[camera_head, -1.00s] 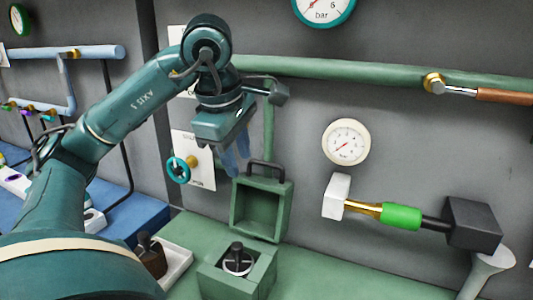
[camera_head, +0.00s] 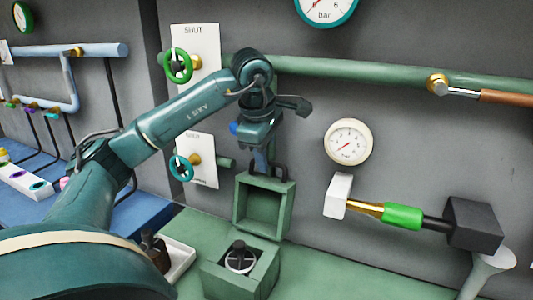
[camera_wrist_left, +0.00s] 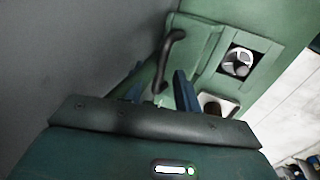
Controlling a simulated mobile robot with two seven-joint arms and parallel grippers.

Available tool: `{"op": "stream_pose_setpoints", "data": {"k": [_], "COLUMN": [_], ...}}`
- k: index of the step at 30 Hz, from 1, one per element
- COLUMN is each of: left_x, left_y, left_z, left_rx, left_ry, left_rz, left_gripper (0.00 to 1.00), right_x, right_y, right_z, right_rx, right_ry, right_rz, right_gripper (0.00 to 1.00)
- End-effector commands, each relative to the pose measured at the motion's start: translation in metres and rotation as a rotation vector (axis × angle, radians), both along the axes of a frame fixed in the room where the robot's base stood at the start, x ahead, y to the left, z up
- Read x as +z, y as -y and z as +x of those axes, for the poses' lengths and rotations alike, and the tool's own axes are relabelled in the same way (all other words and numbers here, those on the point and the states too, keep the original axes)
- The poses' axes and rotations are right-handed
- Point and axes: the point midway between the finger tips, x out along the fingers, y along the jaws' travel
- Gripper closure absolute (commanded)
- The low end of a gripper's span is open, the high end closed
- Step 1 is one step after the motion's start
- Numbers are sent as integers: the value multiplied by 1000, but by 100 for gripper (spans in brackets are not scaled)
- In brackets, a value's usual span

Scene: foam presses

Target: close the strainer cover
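The strainer is a green square box (camera_head: 210,279) on the green bench, with a round basket and dark knob (camera_head: 240,257) inside. Its cover (camera_head: 240,212) stands open and upright behind the box, hollow side facing me, with a black handle (camera_head: 283,171) on top. My left gripper (camera_head: 262,166) points down at the handle. In the left wrist view the handle (camera_wrist_left: 172,48) runs down toward the space between the two blue fingers (camera_wrist_left: 168,88), which are apart; contact is hidden. The box's basket (camera_wrist_left: 238,62) also shows there. My right gripper is out of view.
A white tray (camera_head: 182,259) with a dark object stands left of the box. Behind the arm are a green valve wheel (camera_head: 179,66) and a teal one (camera_head: 181,168). A pipe with a green sleeve (camera_head: 402,216) juts out at right. The bench right of the box is clear.

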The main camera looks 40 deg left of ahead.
Motion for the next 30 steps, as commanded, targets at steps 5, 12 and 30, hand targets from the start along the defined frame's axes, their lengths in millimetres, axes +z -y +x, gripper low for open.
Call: {"op": "stream_pose_setpoints", "data": {"k": [5, 12, 30], "left_x": [0, 0, 0], "left_y": [0, 0, 0], "left_z": [0, 0, 0], "left_rx": [0, 0, 0], "left_ry": [0, -1, 1], "left_rz": [0, 0, 0], "left_gripper": [73, 93, 100], "right_x": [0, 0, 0], "right_y": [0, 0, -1], "right_z": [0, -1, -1], "right_rx": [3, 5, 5], "right_ry": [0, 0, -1], "right_rz": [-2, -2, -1], "right_gripper": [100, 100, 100]}}
